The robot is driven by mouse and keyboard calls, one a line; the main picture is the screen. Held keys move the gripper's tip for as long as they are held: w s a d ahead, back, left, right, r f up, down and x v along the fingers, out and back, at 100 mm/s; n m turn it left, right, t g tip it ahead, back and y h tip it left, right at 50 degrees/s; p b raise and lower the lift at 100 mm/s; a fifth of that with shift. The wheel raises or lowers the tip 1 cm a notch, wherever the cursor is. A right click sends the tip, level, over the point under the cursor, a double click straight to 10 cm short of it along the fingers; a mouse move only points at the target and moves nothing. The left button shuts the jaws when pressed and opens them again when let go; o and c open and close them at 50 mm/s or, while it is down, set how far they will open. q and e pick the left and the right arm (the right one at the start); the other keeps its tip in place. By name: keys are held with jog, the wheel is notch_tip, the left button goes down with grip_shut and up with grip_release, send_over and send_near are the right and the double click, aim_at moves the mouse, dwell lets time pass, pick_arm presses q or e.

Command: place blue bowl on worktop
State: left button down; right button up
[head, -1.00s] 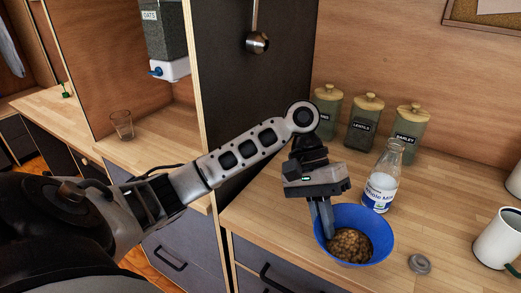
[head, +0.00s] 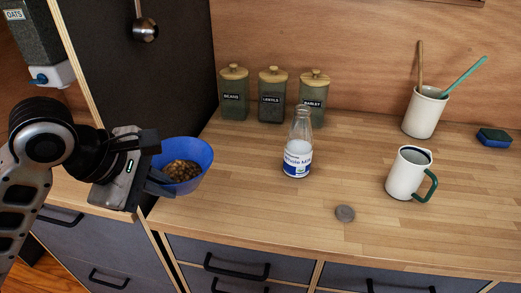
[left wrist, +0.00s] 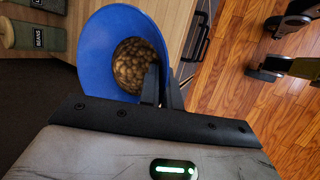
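The blue bowl (head: 203,178), filled with brown nut-like pieces (head: 181,171), is at the left end of the worktop (head: 260,205) in the head view. My left gripper (head: 163,184) is shut on the bowl's near rim. In the left wrist view the bowl (left wrist: 97,45) is tilted in the picture, and the gripper's fingers (left wrist: 160,85) pinch its rim, one finger reaching inside. The bowl overlaps the worktop's front left corner in the picture; I cannot tell whether its underside touches. My right gripper is not in view.
A milk bottle (head: 297,155), a grey lid (head: 345,213) and a white mug (head: 408,174) stand right of the bowl. Labelled jars (head: 270,98), a utensil pot (head: 424,112) and a sponge (head: 494,138) are behind. A dark panel (head: 150,85) rises at left. The front middle is mostly clear.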

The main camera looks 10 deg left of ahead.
aim_at(194, 169)
pick_arm(q)
jog(key=shift+a+r+n, duration=0.1)
jog(key=shift+r+n, duration=0.2)
jog(key=shift+n, duration=0.1)
jog(key=shift+w, duration=0.25)
jog(key=shift+y, duration=0.4)
jog(key=w+f, duration=0.1)
jog(key=w, duration=0.1)
jog(key=w+d+f, duration=0.1)
jog(key=w, duration=0.2)
jog(key=w+f, duration=0.1)
jog(key=w, duration=0.1)
jog(key=shift+w+d+f, duration=0.2)
jog(key=shift+w+d, duration=0.05)
jog(key=shift+d, duration=0.1)
jog(key=w+f, duration=0.2)
jog(key=w+d+f, duration=0.1)
jog(key=w+f, duration=0.1)
jog(key=f, duration=0.1)
jog(key=shift+w+f, duration=0.1)
jog(key=shift+w, duration=0.2)
jog(key=shift+w+d+f, duration=0.1)
jog(key=shift+w+f, duration=0.3)
jog(key=shift+f, duration=0.15)
jog(key=shift+w+f, duration=0.1)
jog(key=shift+f, duration=1.5)
jog(key=c, duration=1.6)
grip_release()
jog(key=shift+f, duration=0.1)
